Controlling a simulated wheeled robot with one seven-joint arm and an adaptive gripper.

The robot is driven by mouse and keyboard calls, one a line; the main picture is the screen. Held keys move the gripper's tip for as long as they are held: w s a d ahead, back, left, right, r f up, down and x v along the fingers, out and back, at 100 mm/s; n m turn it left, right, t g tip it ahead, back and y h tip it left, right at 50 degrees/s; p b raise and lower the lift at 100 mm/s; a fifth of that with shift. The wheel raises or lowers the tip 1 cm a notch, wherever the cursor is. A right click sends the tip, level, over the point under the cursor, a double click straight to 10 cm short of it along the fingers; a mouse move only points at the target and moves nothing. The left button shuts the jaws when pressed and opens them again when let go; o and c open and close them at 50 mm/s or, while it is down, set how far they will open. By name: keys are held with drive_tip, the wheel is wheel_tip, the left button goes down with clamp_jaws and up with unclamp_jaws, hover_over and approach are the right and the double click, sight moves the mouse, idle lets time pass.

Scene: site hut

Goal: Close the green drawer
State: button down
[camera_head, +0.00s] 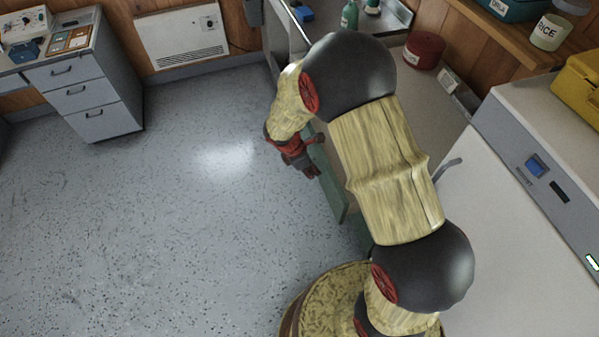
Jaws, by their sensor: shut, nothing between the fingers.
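The green drawer (329,187) shows as a narrow green front under the counter, right of the middle of the head view. Its front appears to stand out from the counter edge. My arm hides much of the drawer and the counter beside it, so how far it is open is hard to tell. My gripper (308,170), dark with red parts, is shut and empty. It is close to the floor side of the green front, near its upper part; I cannot tell whether it touches.
Grey floor (170,220) lies open to the left. A grey drawer cabinet (88,98) and a white wall heater (182,38) stand at the back. A white fridge-like unit (500,230) is at the right. A red round container (424,50) sits on the counter.

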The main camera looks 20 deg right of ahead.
drive_tip(key=d+p, duration=0.6)
drive_tip(key=d, duration=1.8)
drive_tip(key=shift+d, duration=0.15)
drive_tip(key=a, duration=0.4)
drive_tip(key=shift+a+r, duration=0.2)
drive_tip(key=shift+a, duration=0.05)
drive_tip(key=p+v, duration=0.3)
drive_tip(key=v, duration=0.6)
drive_tip(key=shift+r, duration=0.3)
